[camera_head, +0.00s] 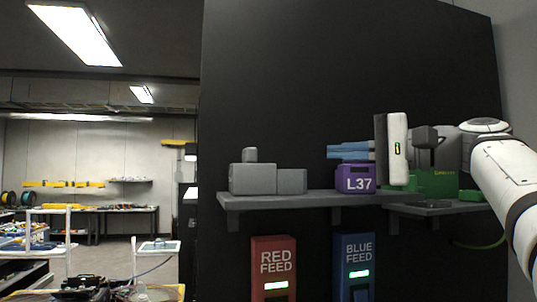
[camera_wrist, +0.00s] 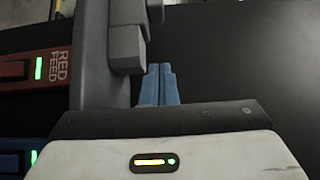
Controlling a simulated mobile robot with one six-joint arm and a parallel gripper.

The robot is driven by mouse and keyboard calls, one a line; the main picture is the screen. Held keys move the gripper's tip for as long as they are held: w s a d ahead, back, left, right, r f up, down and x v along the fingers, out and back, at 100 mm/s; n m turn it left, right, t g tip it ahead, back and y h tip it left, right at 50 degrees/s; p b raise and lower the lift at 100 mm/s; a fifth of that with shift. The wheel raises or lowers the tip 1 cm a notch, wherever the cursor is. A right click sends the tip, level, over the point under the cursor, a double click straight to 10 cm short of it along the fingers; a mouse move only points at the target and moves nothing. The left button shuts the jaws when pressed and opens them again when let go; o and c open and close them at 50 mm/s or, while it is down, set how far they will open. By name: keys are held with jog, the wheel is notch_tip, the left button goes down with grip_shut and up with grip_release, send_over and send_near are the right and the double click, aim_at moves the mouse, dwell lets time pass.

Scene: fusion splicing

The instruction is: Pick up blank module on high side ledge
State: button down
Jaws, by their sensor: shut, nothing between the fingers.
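My gripper (camera_head: 330,151) has blue fingers that point left above the ledge in the head view. The fingers are shut together and empty; they also show in the wrist view (camera_wrist: 159,72). A plain grey block-shaped unit (camera_head: 253,180) with a small knob on top and a lower right part sits on the ledge (camera_head: 300,200); it looks like the blank module. It also shows in the wrist view (camera_wrist: 124,42), just beyond and left of the fingertips. In the head view the fingertips are right of it and a little higher, apart from it.
A purple box marked L37 (camera_head: 356,180) stands on the ledge under my fingers. A green unit (camera_head: 435,184) sits to the right, partly behind my gripper. RED FEED (camera_head: 273,265) and BLUE FEED (camera_head: 354,265) boxes are below the ledge. The dark panel above is clear.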

aim_at(268, 171)
jog(key=p+x, duration=0.3)
jog(key=x, duration=0.6)
jog(key=shift+w+a+r, duration=0.15)
jog(key=shift+w+a, duration=0.05)
jog(key=shift+a, duration=0.1)
jog(key=a, duration=0.1)
jog(key=s+a+p, duration=0.1)
jog(key=a, duration=0.1)
jog(key=shift+s+a, duration=0.15)
jog(key=shift+a, duration=0.2)
